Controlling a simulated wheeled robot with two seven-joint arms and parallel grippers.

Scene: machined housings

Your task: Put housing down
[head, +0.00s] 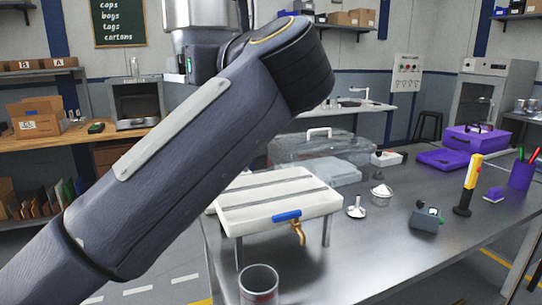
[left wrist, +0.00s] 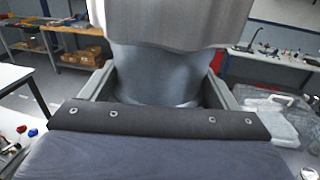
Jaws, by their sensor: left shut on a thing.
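The housing is a large grey metal body with a wide brushed upper part and a narrower neck below; it fills the top middle of the left wrist view (left wrist: 165,25). My left gripper (left wrist: 157,85) is shut on it, with one finger on each side of the neck. In the head view my left arm rises from the lower left across the picture. A bright metal cylinder, apparently the housing (head: 196,14), shows at the top edge, partly cut off. The fingers are not clear there. My right gripper is in neither view.
A steel table (head: 375,255) carries a white slatted stand (head: 275,200) with a brass tap, a cup (head: 258,282), a clear box (head: 318,150), small metal parts, a grey block (head: 425,219), a yellow-topped tool (head: 472,175) and purple boxes. The table's front middle is bare.

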